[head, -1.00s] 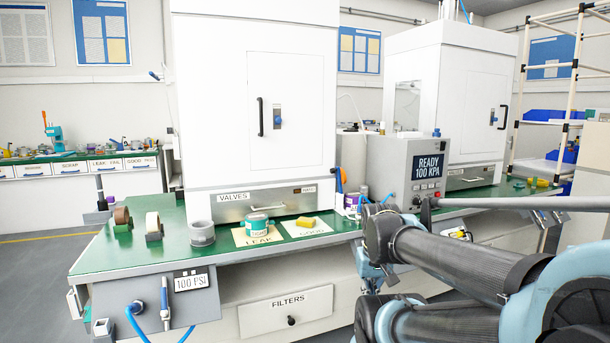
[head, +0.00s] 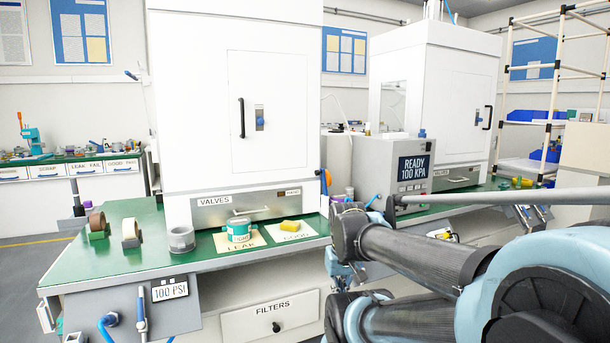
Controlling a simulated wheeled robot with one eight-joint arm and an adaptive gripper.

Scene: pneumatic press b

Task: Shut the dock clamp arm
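I cannot pick out the dock clamp arm for certain. On the bench's front left, a grey panel marked 100 PSI (head: 170,291) carries a blue hose (head: 108,327) and an upright grey lever-like fitting with a blue band (head: 141,312). A pale bracket (head: 46,316) sits at the bench's left end. My arm reaches in from the right. What looks like my gripper (head: 340,268) hangs below the wrist in front of the bench, right of the panel and apart from it. Its fingers are too small and partly hidden to read.
A FILTERS drawer (head: 270,318) is shut below. A control box (head: 390,165) stands at right.

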